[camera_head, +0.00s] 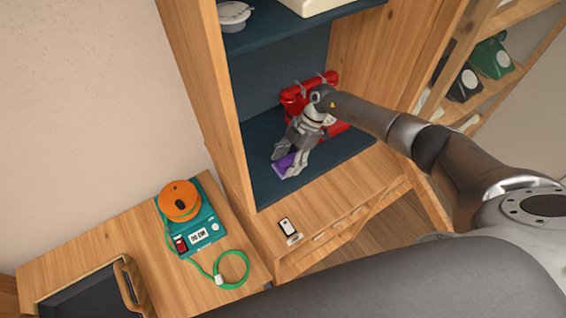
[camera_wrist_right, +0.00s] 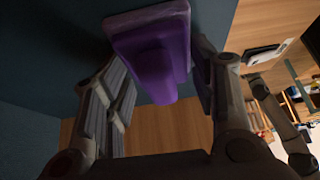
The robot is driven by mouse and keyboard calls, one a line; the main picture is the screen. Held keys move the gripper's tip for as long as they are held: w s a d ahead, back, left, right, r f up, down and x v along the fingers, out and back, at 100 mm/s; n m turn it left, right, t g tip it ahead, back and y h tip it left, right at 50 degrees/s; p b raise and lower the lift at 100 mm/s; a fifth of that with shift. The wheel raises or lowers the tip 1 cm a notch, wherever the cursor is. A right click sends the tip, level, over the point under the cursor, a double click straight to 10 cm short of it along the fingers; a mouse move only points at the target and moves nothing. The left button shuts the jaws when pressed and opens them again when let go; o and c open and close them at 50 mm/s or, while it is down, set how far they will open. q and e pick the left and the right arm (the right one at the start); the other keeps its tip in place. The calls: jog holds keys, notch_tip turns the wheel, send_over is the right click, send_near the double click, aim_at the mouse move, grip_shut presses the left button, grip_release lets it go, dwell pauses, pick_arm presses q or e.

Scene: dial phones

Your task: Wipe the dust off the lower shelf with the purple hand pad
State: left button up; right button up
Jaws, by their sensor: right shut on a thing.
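The purple hand pad (camera_head: 285,163) is in my right gripper (camera_head: 288,168), low over the lower shelf (camera_head: 263,187) near its left front part. In the right wrist view the pad (camera_wrist_right: 152,50) shows a purple grip and a paler base, with the fingers on both sides of it. The dark blue lower shelf also fills the upper left of that view (camera_wrist_right: 40,60). I cannot tell whether the pad touches the shelf. I make out no dust on the shelf. My left gripper is not in view.
A red dial phone (camera_head: 296,97) stands at the back of the lower shelf, partly behind my right arm. The upper shelf (camera_head: 285,27) hangs above. A teal device with an orange top (camera_head: 180,200) and a small white-faced item (camera_head: 287,227) lie on wooden surfaces in front.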

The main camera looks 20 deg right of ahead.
aim_at(257, 185)
jog(key=shift+d, duration=0.1)
jog(key=shift+s+a+r+p, duration=0.1)
jog(key=shift+s+a+p, duration=0.05)
jog(key=shift+a+p, duration=0.5)
jog(key=shift+s+a+r+p, duration=0.15)
jog(key=shift+a+p, duration=0.3)
jog(key=shift+a, duration=0.3)
jog(key=shift+a+f, duration=0.15)
jog(key=shift+a, duration=0.4)
jog(key=shift+s+a+p, duration=0.3)
jog(key=shift+a+p, duration=0.4)
jog(key=shift+a, duration=0.15)
jog(key=shift+s+a+f+p, duration=0.1)
jog(key=shift+a+p, duration=0.05)
jog(key=shift+a, duration=0.35)
jog(key=shift+s+a+f+p, duration=0.1)
jog(key=shift+a+p, duration=0.05)
jog(key=shift+a, duration=0.3)
jog(key=shift+s+a+r+p, duration=0.1)
jog(key=shift+s+a+p, duration=0.1)
jog(key=shift+a+p, duration=0.45)
jog(key=shift+s+a, duration=0.15)
jog(key=shift+a, duration=0.95)
